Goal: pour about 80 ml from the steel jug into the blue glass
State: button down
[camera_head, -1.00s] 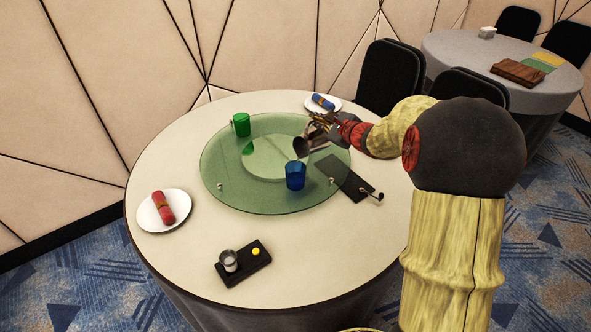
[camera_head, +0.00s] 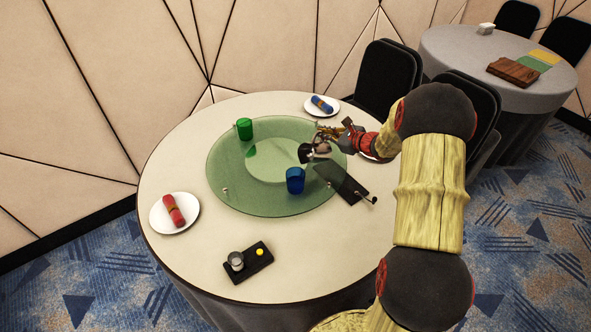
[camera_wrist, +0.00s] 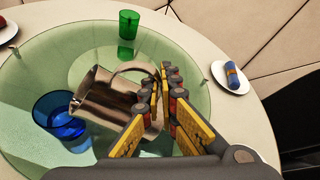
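The steel jug (camera_head: 318,151) is off the table, above the right part of the glass turntable, tilted with its mouth toward the left. My gripper (camera_head: 326,134) is shut on its handle. In the wrist view the jug (camera_wrist: 108,100) lies left of my gripper (camera_wrist: 166,88), its lip toward the blue glass (camera_wrist: 52,112). The blue glass (camera_head: 295,181) stands upright on the turntable's near side, below and apart from the jug in the head view. No stream shows between them. I cannot tell the liquid level in either.
A green glass (camera_head: 244,128) stands on the far left of the turntable (camera_head: 235,195). Plates with a red napkin (camera_head: 174,211) and a blue napkin (camera_head: 321,103) and a black tray (camera_head: 258,265) are on the table.

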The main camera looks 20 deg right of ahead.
jog(key=shift+w+d+f+m+p, duration=0.15)
jog(key=shift+d+f+m+p, duration=0.15)
jog(key=shift+f+p, duration=0.15)
jog(key=shift+f+y, duration=0.1)
jog(key=shift+y, duration=0.2)
dwell(1.4)
